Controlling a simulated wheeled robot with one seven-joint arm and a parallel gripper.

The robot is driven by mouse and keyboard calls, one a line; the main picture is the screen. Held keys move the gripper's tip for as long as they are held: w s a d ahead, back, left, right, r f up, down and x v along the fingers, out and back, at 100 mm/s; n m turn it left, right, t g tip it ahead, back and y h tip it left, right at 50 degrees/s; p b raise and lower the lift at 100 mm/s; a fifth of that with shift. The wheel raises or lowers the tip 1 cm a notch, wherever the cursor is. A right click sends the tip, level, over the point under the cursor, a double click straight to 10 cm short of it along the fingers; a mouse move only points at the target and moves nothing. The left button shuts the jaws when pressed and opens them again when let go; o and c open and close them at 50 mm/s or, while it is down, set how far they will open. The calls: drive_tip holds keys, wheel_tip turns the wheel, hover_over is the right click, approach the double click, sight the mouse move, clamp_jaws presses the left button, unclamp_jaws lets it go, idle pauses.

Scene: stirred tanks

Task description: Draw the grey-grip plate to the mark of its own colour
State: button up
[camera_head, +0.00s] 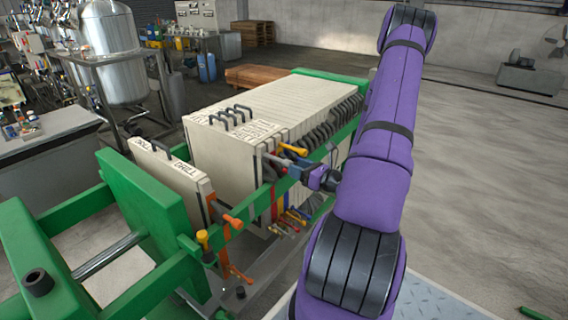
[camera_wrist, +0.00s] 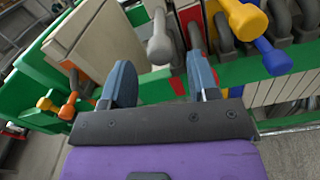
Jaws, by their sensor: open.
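The grey grip (camera_wrist: 160,45) shows in the wrist view as a rounded knob on a stem, at the front of the plate stack. My gripper (camera_wrist: 160,66) is open, with one blue-grey finger to each side of that grip; I cannot tell whether either touches it. In the head view my gripper (camera_head: 288,167) is at the near side of the stack, by the green rail. The grey grip is hard to separate from the fingers there. A red patch (camera_wrist: 178,84) shows on or by the rail. I cannot make out a grey mark for certain.
Yellow (camera_wrist: 246,18) and blue (camera_wrist: 273,56) grips stand close to the right of my fingers. A separate pale plate (camera_head: 172,185) with an orange grip (camera_head: 232,222) stands to the left. Between it and the stack (camera_head: 232,150) is an open gap.

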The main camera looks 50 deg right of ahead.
sight(285, 162)
drive_tip(key=shift+w+a, duration=0.2)
drive_tip(key=shift+w, duration=2.75)
clamp_jaws()
